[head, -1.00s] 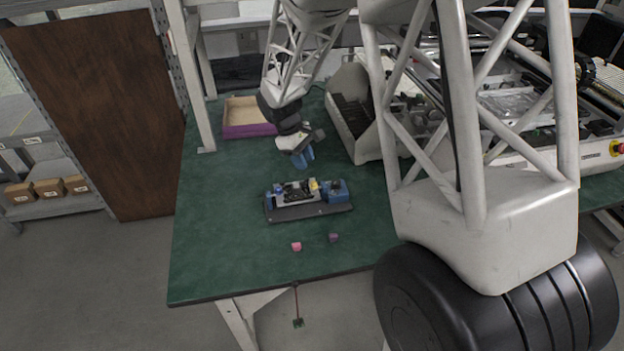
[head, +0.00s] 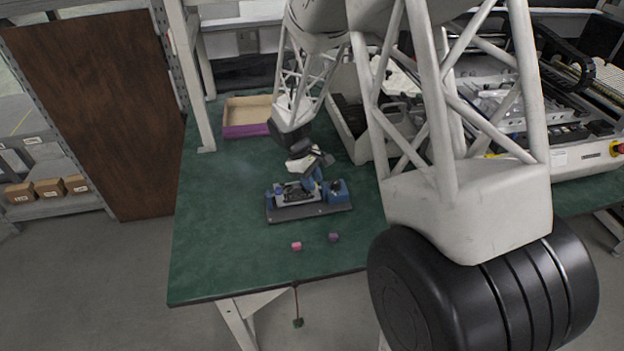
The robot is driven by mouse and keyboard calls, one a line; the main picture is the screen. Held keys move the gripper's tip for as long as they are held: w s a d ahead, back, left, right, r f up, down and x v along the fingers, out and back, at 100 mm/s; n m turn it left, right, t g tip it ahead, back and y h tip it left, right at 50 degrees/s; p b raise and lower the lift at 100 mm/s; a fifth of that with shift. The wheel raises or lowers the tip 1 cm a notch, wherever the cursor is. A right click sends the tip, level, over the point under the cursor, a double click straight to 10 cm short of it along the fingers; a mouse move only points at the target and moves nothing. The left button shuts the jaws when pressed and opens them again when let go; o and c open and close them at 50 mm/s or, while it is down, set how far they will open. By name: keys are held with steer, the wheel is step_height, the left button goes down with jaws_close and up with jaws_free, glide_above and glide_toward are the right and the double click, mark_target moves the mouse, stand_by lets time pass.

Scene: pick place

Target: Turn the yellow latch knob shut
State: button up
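My gripper (head: 314,182) has blue fingertips and points down at the dark base plate (head: 305,213) on the green table. Its fingertips are at the middle right of the device (head: 292,194), just left of the blue block (head: 338,192). The yellow latch knob is hidden now, behind or between my fingertips. I cannot tell whether the fingers touch it or how far apart they are.
A pink block (head: 296,246) and a purple block (head: 333,237) lie in front of the plate. A wooden tray with a purple front (head: 246,130) stands at the back left. A grey bin (head: 357,145) stands behind right. The table's left side is clear.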

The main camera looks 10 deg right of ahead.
jaws_close()
steer(key=shift+m, duration=0.4)
steer(key=m+y, duration=0.1)
steer(key=m, duration=0.1)
steer(key=m+g, duration=0.1)
steer(key=m, duration=0.2)
steer(key=shift+w+d+y, duration=0.15)
steer(key=shift+d+y, duration=0.05)
steer(key=shift+y, duration=0.2)
steer(key=m+y, duration=0.1)
steer(key=m, duration=0.3)
steer(key=shift+d+y, duration=0.1)
steer(key=shift+y, duration=0.2)
